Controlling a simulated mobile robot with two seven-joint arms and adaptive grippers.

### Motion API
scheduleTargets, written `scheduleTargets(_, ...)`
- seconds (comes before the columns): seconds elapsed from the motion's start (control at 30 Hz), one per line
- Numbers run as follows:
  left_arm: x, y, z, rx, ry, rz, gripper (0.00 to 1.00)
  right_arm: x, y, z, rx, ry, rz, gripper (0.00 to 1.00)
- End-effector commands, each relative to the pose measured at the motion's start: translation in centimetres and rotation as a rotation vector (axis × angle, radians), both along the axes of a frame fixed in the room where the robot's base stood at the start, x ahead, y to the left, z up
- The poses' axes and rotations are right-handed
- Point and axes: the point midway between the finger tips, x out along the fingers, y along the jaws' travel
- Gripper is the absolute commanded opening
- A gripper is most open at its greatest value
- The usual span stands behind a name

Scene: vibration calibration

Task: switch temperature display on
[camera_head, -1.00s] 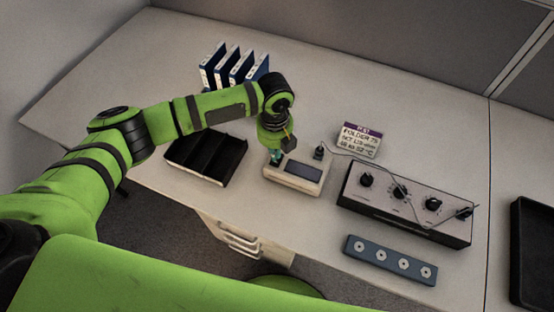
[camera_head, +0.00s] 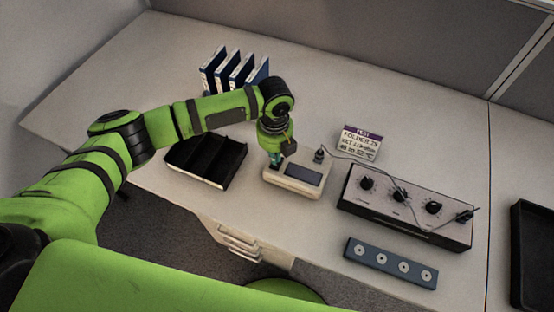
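The temperature display appears to be the small beige box (camera_head: 293,190) with a dark, slightly bluish screen (camera_head: 303,173), in the middle of the desk. No readable figures show on the screen. My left gripper (camera_head: 275,162) points down at the box's left rear part, just left of the screen. Its fingertips are small and partly hidden by the wrist, so I cannot tell whether they are open or shut, or whether they touch the box. My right gripper is not in view.
A black divided tray (camera_head: 228,172) lies left of the box, with blue folders (camera_head: 236,70) behind. A small probe (camera_head: 319,154) with a cable stands at the box's right rear. A card (camera_head: 358,143), a knobbed control unit (camera_head: 408,215) and a blue-grey bar (camera_head: 390,262) are to the right.

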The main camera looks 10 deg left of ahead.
Motion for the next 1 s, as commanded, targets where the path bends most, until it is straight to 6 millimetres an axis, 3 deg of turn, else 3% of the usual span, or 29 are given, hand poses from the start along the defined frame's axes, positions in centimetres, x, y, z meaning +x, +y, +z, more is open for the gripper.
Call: scheduleTargets(1.0,-0.01,-0.01,-0.97,0.000,0.000,0.000,0.00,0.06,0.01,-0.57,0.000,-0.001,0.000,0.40)
